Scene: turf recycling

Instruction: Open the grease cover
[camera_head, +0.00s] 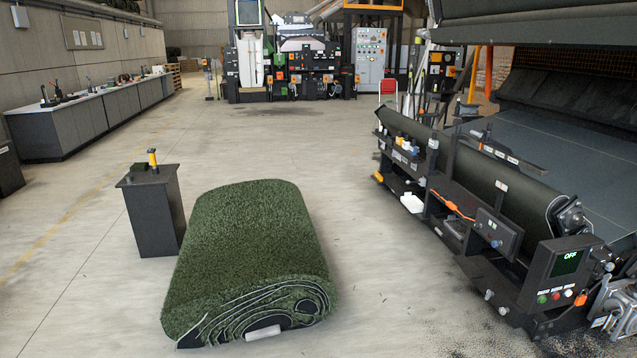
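No grease cover can be made out for certain at this distance. The large dark machine (497,235) on the right has a side frame with small boxes and fittings, an orange cable (452,207) and a control box (556,275) whose screen reads OFF. A grey metal assembly (617,305) sits at the right edge, partly cut off. A dark cabinet (154,218) at left carries a yellow-and-black upright object (153,160) and a small dark green box (139,168). Neither of my grippers is in view.
A big green turf roll (250,235) lies on the floor in front, between the cabinet and the machine. A long workbench (85,120) runs along the left wall. More machinery (290,65) stands at the back. The middle floor is clear.

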